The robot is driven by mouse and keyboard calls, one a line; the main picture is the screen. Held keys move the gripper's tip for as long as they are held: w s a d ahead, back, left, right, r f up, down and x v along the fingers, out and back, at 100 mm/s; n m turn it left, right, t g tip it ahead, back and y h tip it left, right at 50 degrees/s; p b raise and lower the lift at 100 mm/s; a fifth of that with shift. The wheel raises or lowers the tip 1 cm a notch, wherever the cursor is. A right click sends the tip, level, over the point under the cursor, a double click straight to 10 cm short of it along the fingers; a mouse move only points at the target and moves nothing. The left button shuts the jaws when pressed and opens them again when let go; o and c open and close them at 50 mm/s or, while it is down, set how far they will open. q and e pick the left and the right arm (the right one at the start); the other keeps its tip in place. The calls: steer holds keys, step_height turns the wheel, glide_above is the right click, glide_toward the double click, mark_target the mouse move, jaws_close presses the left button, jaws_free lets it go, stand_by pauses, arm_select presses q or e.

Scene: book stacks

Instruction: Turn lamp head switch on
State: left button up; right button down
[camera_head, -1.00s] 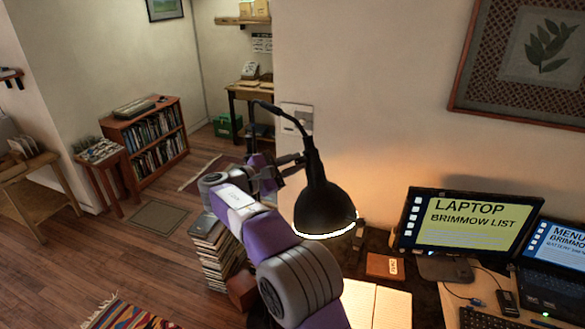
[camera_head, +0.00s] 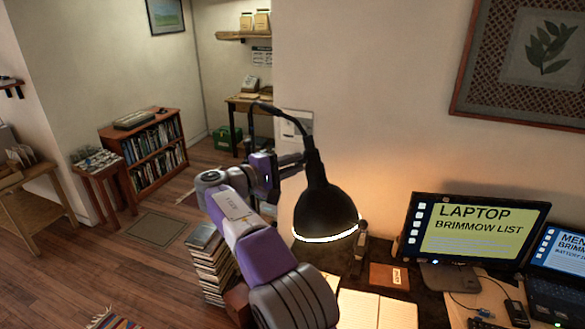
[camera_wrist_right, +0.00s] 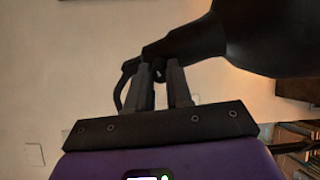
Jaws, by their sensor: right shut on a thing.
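The black desk lamp's head (camera_head: 325,208) hangs from a curved arm (camera_head: 285,113), its opening facing down with a bright glowing rim. My right gripper (camera_head: 298,162) is at the narrow upper end of the lamp head, on its left side. In the right wrist view, the gripper's two fingers (camera_wrist_right: 159,78) are shut on a small dark part at the narrow end of the lamp head (camera_wrist_right: 262,38). I cannot make out the switch clearly, as the fingers and shadow cover that spot. My left gripper is not in view.
A desk with an open book (camera_head: 365,310), a monitor (camera_head: 470,232) and a laptop (camera_head: 562,255) lies at right, below the lamp. A book stack (camera_head: 212,265) stands on the floor left of my arm. A low bookcase (camera_head: 150,150) is farther back.

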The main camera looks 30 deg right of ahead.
steer(key=shift+r, duration=0.15)
stand_by(0.3)
steer(key=c, duration=1)
jaws_free()
steer(key=a, duration=0.5)
steer(key=s+a, duration=0.1)
steer(key=a, duration=0.1)
steer(key=shift+a, duration=0.25)
